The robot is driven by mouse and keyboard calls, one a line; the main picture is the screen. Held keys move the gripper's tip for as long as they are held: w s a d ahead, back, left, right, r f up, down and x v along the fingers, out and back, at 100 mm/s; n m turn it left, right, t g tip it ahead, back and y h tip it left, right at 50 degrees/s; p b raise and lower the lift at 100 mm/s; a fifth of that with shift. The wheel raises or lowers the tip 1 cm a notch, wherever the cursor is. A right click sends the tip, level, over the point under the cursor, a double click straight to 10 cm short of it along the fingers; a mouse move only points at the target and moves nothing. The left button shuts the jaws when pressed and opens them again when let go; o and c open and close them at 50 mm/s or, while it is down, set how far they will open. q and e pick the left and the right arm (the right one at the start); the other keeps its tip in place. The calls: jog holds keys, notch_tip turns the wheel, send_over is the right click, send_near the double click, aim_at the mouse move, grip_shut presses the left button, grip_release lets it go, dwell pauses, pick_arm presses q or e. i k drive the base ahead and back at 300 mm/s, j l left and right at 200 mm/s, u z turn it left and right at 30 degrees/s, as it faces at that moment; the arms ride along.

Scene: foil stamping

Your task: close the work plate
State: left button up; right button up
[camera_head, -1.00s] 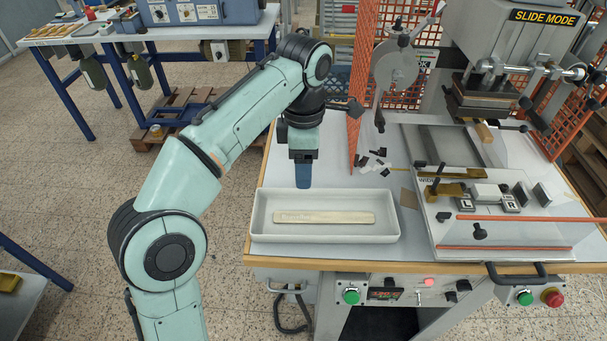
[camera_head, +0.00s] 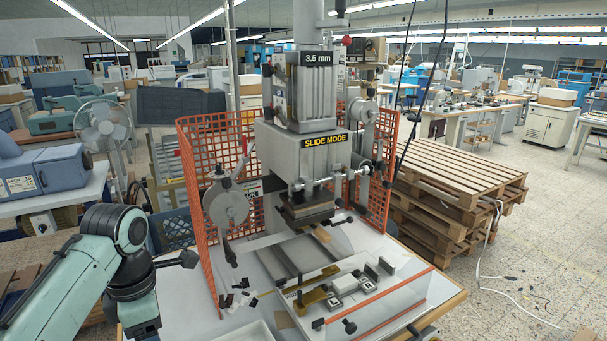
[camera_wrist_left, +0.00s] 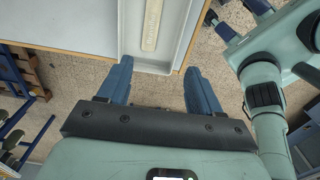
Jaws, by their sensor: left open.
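The work plate (camera_head: 378,302) is a pale plate at the front of the hot-stamping press (camera_head: 300,150) in the head view. It carries a brass piece (camera_head: 314,296) and small blocks, and stands forward of the stamping head (camera_head: 306,212). My left gripper (camera_wrist_left: 158,66) is open and empty in the left wrist view, its two blue fingers apart near the table's front edge, by the white tray. In the head view my left arm is at the lower left, and its fingertips are cut off by the picture's bottom edge. My right gripper is not in view.
The white tray (camera_wrist_left: 168,50) holds a wooden strip (camera_wrist_left: 151,25); only its corner shows in the head view. Orange mesh guards (camera_head: 205,190) flank the press. A lever wheel (camera_head: 226,203) stands at its left. Stacked pallets (camera_head: 450,190) are on the right.

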aim_at(377, 276)
jog(key=k, duration=0.9)
